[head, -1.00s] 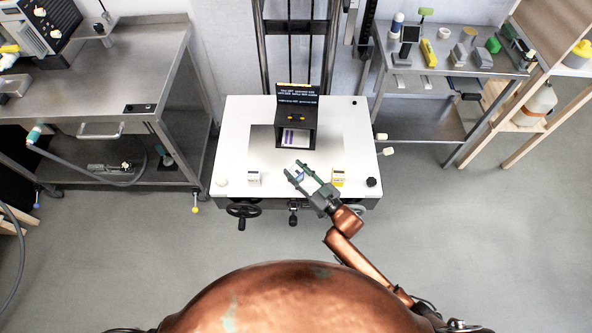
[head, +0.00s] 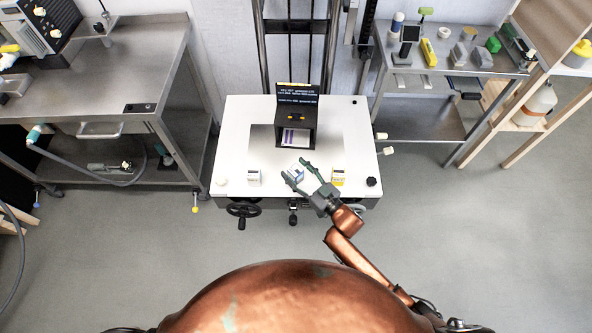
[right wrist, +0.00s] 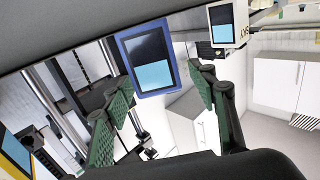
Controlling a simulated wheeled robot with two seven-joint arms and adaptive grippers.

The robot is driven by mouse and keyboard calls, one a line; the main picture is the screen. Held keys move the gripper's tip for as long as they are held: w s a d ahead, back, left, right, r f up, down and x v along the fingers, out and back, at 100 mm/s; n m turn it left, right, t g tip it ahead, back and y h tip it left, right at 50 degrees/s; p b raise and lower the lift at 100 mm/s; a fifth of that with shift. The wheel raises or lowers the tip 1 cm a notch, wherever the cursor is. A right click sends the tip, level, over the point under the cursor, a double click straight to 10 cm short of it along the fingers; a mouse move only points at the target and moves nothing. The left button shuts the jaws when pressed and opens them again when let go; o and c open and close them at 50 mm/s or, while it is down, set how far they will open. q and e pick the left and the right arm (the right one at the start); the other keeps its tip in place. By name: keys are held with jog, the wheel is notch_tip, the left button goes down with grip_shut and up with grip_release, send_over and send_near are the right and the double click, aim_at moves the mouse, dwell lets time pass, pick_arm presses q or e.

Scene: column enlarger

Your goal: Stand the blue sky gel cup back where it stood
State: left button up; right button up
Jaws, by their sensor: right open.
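The blue sky gel cup (head: 298,171) stands on the white baseboard (head: 232,135), in front of the black box. In the right wrist view it shows as a blue-framed block (right wrist: 147,58) with a dark and light-blue face. My right gripper (head: 298,170) is open, with its green-padded fingers spread on either side of the cup. In the right wrist view there are gaps between the fingers (right wrist: 165,95) and the cup. My left gripper is not in view.
A white cup (head: 253,177) stands to the left and a yellow cup (head: 338,177) to the right, close by my right gripper. The black box (head: 297,128) stands behind. A dark knob (head: 372,182) sits at the board's front right corner.

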aim_at(312, 187)
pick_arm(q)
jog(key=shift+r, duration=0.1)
pick_arm(e)
jog(key=shift+s, duration=0.1)
jog(key=shift+p+v, duration=0.65)
jog(key=shift+v, duration=0.55)
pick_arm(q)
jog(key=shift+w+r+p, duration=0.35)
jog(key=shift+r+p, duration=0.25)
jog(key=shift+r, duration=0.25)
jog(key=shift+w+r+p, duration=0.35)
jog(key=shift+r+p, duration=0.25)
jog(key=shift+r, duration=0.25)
pick_arm(e)
jog(key=shift+v, duration=2.75)
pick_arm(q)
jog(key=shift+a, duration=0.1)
pick_arm(e)
jog(key=v, duration=1.2)
